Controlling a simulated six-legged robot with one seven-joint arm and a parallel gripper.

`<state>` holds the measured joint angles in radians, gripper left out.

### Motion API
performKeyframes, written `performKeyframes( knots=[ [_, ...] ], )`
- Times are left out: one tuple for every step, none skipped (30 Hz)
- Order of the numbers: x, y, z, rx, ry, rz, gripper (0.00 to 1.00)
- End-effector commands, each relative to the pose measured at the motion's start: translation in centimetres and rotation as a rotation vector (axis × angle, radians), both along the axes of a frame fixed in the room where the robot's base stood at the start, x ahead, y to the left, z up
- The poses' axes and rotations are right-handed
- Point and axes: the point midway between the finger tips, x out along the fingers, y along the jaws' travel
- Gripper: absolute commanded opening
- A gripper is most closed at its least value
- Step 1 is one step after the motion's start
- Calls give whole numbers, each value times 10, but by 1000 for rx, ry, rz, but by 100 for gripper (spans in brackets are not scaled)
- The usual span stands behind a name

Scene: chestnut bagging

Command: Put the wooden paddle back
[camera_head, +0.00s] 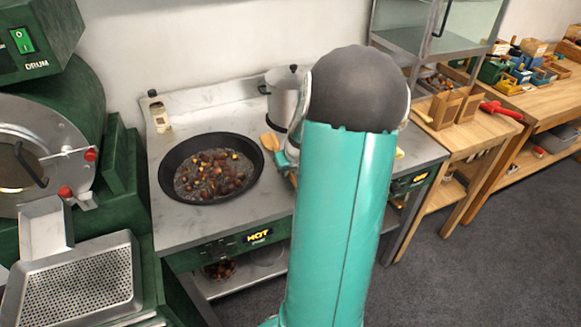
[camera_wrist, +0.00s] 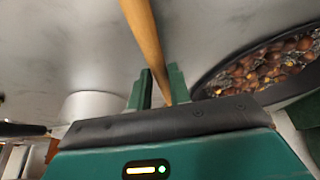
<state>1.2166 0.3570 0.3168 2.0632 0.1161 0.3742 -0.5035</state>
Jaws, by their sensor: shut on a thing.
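The wooden paddle (camera_wrist: 143,35) shows in the wrist view as a long tan handle running down between the two green fingers of my gripper (camera_wrist: 158,88). My gripper is shut on it. In the head view a small orange-brown part of the paddle (camera_head: 269,142) shows just right of the black pan, beside my gripper (camera_head: 288,155). The rest of the paddle and most of my gripper are hidden there behind my teal arm. I cannot tell whether the paddle touches the worktop.
A black pan (camera_head: 166,187) of chestnuts sits on the metal worktop (camera_head: 188,236), which has a lit HOT display. A metal pot (camera_head: 283,92) stands behind my gripper. The green drum machine (camera_head: 80,95) is left. A wooden bench (camera_head: 490,133) with a red-handled tool (camera_head: 500,110) is right.

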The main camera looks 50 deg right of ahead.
Motion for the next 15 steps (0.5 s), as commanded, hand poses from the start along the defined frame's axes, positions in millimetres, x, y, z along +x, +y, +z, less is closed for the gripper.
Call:
performKeyframes(
  knots=[
    [0,0,0,-1,-1,0,0],
    [0,0,0,0,0,0,0],
    [0,0,0,0,0,0,0],
    [0,0,0,0,0,0,0],
    [0,0,0,0,0,0,0],
    [0,0,0,0,0,0,0],
    [0,0,0,0,0,0,0],
    [0,0,0,0,0,0,0],
    [0,0,-1,0,0,0,0],
    [0,0,-1,0,0,0,0],
    [0,0,-2,0,0,0,0],
    [0,0,-2,0,0,0,0],
    [0,0,-3,0,0,0,0],
    [0,0,-3,0,0,0,0],
    [0,0,-4,1,0,0,0]
  ],
)
